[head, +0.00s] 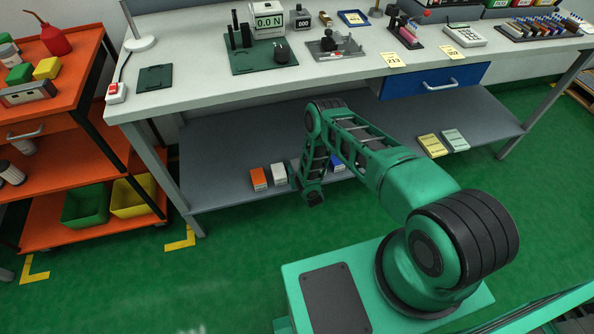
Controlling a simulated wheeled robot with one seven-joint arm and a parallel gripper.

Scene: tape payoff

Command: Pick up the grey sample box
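A row of small boxes lies on the grey lower shelf (222,150) of the workbench, near its front edge. A pale grey-white box (279,173) lies just right of an orange box (258,179); it is the only box I can make out as grey. A blue box (336,163) shows partly behind my arm. My arm hides the stretch of shelf between the pale box and the blue one. My gripper (315,199) hangs low in front of the shelf edge, right of the pale box and apart from it. Its fingers are too small and dark to read.
The white bench top (200,79) overhangs the shelf and carries instruments. A blue drawer (433,83) hangs below it. Yellow and pale green packs (432,146) lie on the shelf at right. An orange cart (75,160) with bins stands at left. Green floor in front is clear.

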